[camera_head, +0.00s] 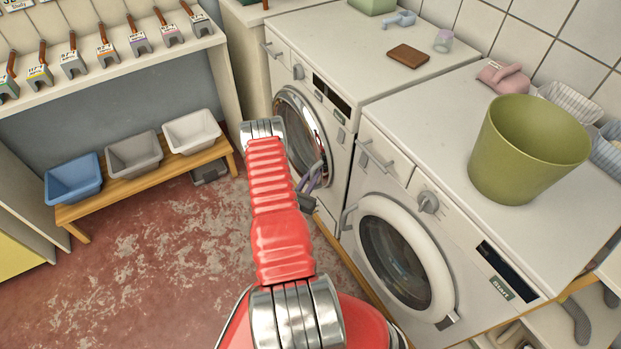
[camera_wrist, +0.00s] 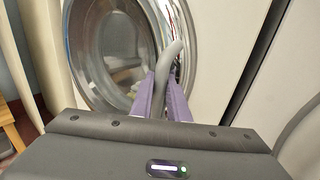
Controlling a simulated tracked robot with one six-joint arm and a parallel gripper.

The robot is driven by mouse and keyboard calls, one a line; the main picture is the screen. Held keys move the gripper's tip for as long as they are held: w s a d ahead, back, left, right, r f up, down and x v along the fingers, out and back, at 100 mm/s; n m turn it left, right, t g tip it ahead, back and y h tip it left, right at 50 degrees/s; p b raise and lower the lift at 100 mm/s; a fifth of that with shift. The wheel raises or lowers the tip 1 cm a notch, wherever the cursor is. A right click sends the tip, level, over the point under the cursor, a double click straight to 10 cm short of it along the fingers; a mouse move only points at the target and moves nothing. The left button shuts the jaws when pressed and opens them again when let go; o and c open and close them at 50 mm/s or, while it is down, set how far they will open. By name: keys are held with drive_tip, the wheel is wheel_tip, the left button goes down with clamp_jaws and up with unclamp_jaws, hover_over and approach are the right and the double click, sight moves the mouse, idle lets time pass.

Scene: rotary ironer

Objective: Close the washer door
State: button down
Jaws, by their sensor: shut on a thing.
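The left machine's front-loading door (camera_head: 293,117) has a chrome rim and round glass. It sits close to the white front; I cannot tell whether a gap is left. In the wrist view, the door's glass (camera_wrist: 112,50) fills the upper left. A curved grey handle (camera_wrist: 170,58) stands at the rim's right side. My gripper (camera_wrist: 163,88) has its purple fingers on either side of this handle and is shut on it. In the head view, my gripper (camera_head: 316,178) is partly hidden behind my red arm, at the door's lower right edge.
A second machine stands to the right, its white-rimmed door (camera_head: 405,255) against its front. A green bucket (camera_head: 528,150) and a brown wallet (camera_head: 408,56) lie on top. A wooden bench (camera_head: 150,180) with several tubs stands left. The red floor (camera_head: 150,270) between is clear.

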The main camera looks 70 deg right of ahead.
drive_tip(key=c, duration=2)
unclamp_jaws()
drive_tip(key=shift+s+d+r, duration=0.2)
drive_tip(key=shift+s+d, duration=0.15)
drive_tip(key=shift+d, duration=0.15)
drive_tip(key=shift+c, duration=0.2)
drive_tip(key=shift+o, duration=0.2)
drive_tip(key=w+a, duration=0.2)
drive_tip(key=a, duration=1.2)
drive_tip(key=shift+a+f, duration=0.25)
drive_tip(key=shift+a, duration=0.15)
